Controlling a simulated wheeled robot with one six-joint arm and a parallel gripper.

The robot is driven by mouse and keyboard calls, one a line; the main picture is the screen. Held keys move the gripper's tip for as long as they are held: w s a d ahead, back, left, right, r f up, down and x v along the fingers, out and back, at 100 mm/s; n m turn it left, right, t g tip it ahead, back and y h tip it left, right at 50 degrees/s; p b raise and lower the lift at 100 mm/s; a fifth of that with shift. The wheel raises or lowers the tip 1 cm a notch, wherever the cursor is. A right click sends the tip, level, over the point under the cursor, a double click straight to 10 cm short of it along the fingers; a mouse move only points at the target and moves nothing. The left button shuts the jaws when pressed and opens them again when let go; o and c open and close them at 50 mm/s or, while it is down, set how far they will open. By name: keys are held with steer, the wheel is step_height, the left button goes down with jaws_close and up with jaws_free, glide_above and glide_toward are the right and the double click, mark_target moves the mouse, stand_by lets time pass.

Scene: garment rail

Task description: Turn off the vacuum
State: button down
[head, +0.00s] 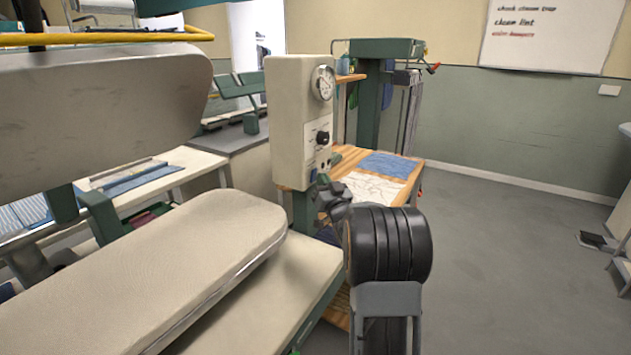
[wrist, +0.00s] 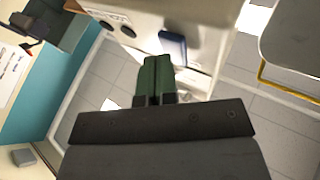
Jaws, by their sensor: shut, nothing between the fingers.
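A cream control box (head: 290,125) stands on a green post at the middle of the head view. Its face carries a round gauge (head: 323,83), a black knob (head: 322,138) below it, and small dark controls near the bottom edge. Any label naming the vacuum is too small to read. My gripper (head: 326,186) is just below and in front of the box's lower edge, partly hidden by my dark arm. In the wrist view my gripper (wrist: 157,62) is shut and empty, pointing toward a pale panel with dark round parts (wrist: 127,30). Contact with the box cannot be told.
A padded pressing board (head: 150,270) and a large upper press head (head: 100,120) fill the left. A wooden table (head: 413,180) with blue and white cloths stands behind the box. Grey floor (head: 510,250) is open on the right. A whiteboard (head: 545,40) hangs on the wall.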

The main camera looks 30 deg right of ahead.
steer(key=shift+s+d+r+b, duration=0.1)
steer(key=shift+s+d+b, duration=0.2)
steer(key=shift+s, duration=0.3)
steer(key=shift+s+d+r+b, duration=0.15)
steer(key=shift+s+d, duration=0.25)
steer(key=shift+s, duration=0.35)
steer(key=shift+s+d+r+b, duration=0.1)
steer(key=shift+s+d+b, duration=0.1)
steer(key=shift+s+d, duration=0.35)
steer(key=shift+s+d+r+b, duration=0.15)
steer(key=shift+s+d, duration=0.1)
steer(key=shift+s, duration=0.65)
